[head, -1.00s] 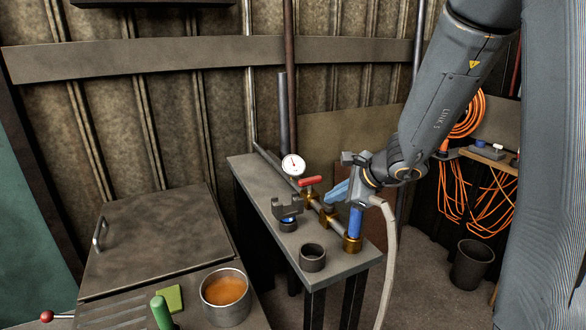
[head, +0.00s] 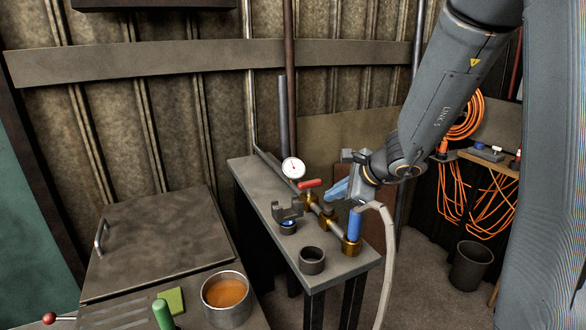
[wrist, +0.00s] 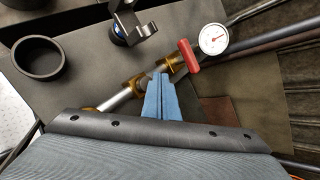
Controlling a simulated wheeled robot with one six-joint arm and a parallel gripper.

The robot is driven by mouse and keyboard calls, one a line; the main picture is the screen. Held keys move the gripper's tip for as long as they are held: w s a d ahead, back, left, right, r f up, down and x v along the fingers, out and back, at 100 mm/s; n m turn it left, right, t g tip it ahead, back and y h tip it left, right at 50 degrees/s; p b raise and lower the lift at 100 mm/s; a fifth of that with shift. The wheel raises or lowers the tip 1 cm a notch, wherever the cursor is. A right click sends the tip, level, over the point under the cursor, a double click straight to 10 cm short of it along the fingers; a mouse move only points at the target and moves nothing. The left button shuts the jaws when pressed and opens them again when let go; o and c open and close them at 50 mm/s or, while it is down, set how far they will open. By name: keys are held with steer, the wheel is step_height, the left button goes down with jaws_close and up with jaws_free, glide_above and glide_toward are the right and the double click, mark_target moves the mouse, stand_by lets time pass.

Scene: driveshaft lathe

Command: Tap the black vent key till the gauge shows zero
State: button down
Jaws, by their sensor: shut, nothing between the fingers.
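The white-faced gauge (head: 293,168) stands on the pipe line along the bench; it also shows in the wrist view (wrist: 214,39). Its needle shows, but I cannot read the value. My gripper (head: 329,196) has blue fingers pressed together with nothing between them. In the wrist view the fingertips (wrist: 159,76) overlap the pipe fitting beside the red-handled valve (wrist: 188,56). I cannot make out the black vent key; the fingers may hide it. I cannot tell whether the fingertips touch the fitting.
A blue-sleeved hose end (head: 354,224) rises from a brass fitting right of my gripper. A dark ring (head: 312,260) and a forked holder (head: 287,209) stand on the narrow bench (head: 257,182). A pot of orange liquid (head: 226,297) is at front left.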

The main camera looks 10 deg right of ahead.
mark_target(332, 209)
steer(key=shift+r, duration=0.1)
step_height(332, 209, up, 6)
steer(key=p, duration=0.4)
stand_by(0.5)
stand_by(0.4)
steer(key=s+f+n+g+h, duration=0.2)
steer(key=s+f+n+g, duration=0.1)
steer(key=s+n, duration=0.7)
steer(key=s+f+n+g+h, duration=0.2)
steer(key=s+f+n, duration=0.3)
steer(key=s+n, duration=0.6)
steer(key=shift+s+a+f+g+h, duration=0.3)
steer(key=shift+s+g, duration=0.5)
steer(key=shift+s, duration=0.75)
steer(key=shift+a+r, duration=0.1)
